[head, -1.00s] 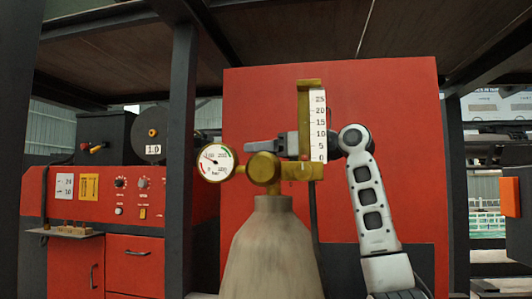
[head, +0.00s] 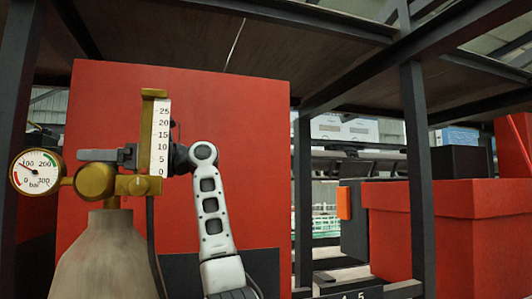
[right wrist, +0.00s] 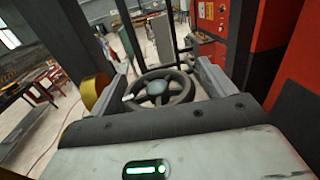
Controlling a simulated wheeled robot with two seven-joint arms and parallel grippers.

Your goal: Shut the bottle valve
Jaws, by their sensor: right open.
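The pale gas bottle (head: 105,262) stands upright at the left of the head view, with a brass valve body (head: 95,181) on top. A dark round handwheel (right wrist: 160,88) shows in the right wrist view. My right gripper (right wrist: 161,66) is open, with one finger on each side of the wheel. I cannot tell whether the fingers touch it. In the head view, my right gripper (head: 108,155) reaches in from the right behind the flow scale (head: 160,138), just above the valve body. The scale hides part of it. My left gripper is out of view.
A round pressure gauge (head: 37,171) sticks out left of the valve. A dark hose (head: 153,240) hangs beside the bottle. A red panel (head: 250,120) stands behind. A dark post (head: 418,180) and a red bin (head: 440,235) are at the right.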

